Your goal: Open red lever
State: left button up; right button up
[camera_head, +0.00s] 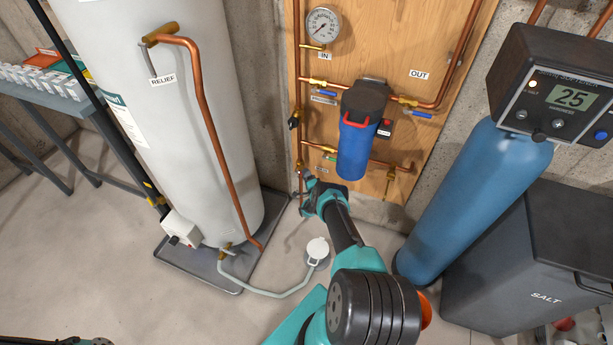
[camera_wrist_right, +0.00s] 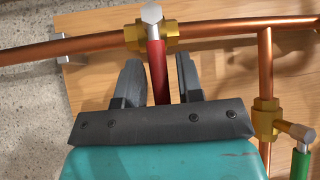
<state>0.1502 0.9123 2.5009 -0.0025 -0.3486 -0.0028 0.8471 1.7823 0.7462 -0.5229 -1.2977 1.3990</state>
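The red lever (camera_wrist_right: 157,72) shows in the right wrist view, on a brass valve (camera_wrist_right: 158,35) with a silver stem in a copper pipe. It points down toward my right gripper (camera_wrist_right: 157,66). The two dark fingers are open, one on each side of the lever, with a visible gap on both sides. In the head view my right gripper (camera_head: 309,185) is at the lower left of the wooden panel, and I cannot make out the red lever there. Of my left arm only a small part shows at the bottom left edge; its gripper is not seen.
A green lever (camera_wrist_right: 301,162) on another brass valve is to the right of the red one. A blue filter housing (camera_head: 355,150) hangs above right of my gripper. A white tank (camera_head: 165,90) is at left, a blue softener cylinder (camera_head: 475,195) at right. A floor drain piece (camera_head: 317,250) is below.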

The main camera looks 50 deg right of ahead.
grip_shut()
